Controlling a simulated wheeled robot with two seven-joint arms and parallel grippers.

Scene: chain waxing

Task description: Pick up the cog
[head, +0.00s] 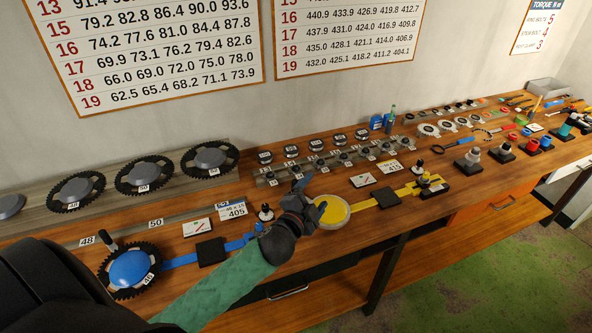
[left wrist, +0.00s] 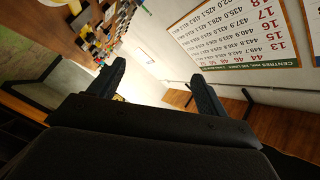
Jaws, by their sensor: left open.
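Several small dark cogs sit in rows along the back middle of the bench, such as one cog (head: 316,144) in the back row and one (head: 337,156) on the numbered metal rail (head: 284,177). Which cog is meant I cannot tell. My left gripper (head: 299,188) is just in front of the rail's left part, above the bench, apart from the back-row cogs. In the left wrist view its two fingers (left wrist: 158,82) are spread with nothing between them. My right gripper is in neither view.
Large toothed chainrings (head: 144,174) stand at the left back. A blue-centred chainring (head: 131,268) lies at the front left. A yellow round disc (head: 331,210) is right beside my left gripper. A yellow fixture (head: 428,187) and several tools fill the right side.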

